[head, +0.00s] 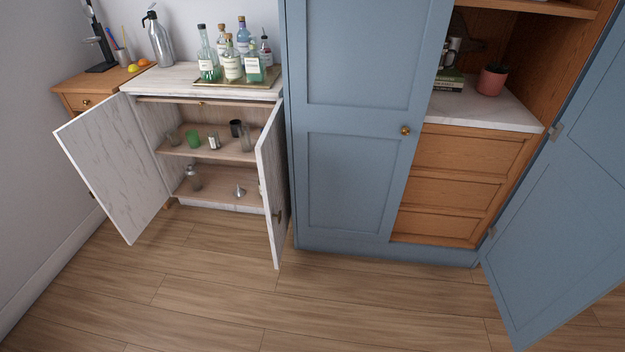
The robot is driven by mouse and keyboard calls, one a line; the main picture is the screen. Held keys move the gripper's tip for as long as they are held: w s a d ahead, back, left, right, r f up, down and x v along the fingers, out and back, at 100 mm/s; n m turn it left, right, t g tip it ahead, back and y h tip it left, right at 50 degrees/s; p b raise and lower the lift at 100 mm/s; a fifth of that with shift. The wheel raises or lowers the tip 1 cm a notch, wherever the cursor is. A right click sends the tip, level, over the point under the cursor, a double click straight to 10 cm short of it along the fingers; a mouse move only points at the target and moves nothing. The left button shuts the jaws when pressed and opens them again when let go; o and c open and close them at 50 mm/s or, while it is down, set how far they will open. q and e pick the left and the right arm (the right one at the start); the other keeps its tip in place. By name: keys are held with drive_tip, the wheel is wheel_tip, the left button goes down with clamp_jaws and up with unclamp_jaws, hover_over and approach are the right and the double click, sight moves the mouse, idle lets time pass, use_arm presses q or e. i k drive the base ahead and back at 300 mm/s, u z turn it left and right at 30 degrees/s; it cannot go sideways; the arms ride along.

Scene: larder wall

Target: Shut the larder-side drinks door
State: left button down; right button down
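The white marbled drinks cabinet (215,80) stands left of the blue larder, and both its doors are open. Its larder-side door (269,185), on the right, stands swung out into the room and is seen nearly edge-on, close to the larder's left side. A small knob shows low on this door. The other drinks door (112,165), on the left, is swung wide open to the left. Neither of my grippers is in view.
Shelves inside hold glasses and a green tumbler (193,138). Bottles stand on a tray (207,83) on top. The larder's left door (360,130) is shut; its right door (560,190) stands open. The wooden floor (200,300) in front is clear.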

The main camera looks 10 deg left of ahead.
sight(271, 148)
drive_tip(key=z, duration=0.45)
drive_tip(key=i, duration=0.75)
drive_tip(key=u, duration=0.5)
drive_tip(key=i, duration=0.7)
drive_tip(key=u, duration=0.75)
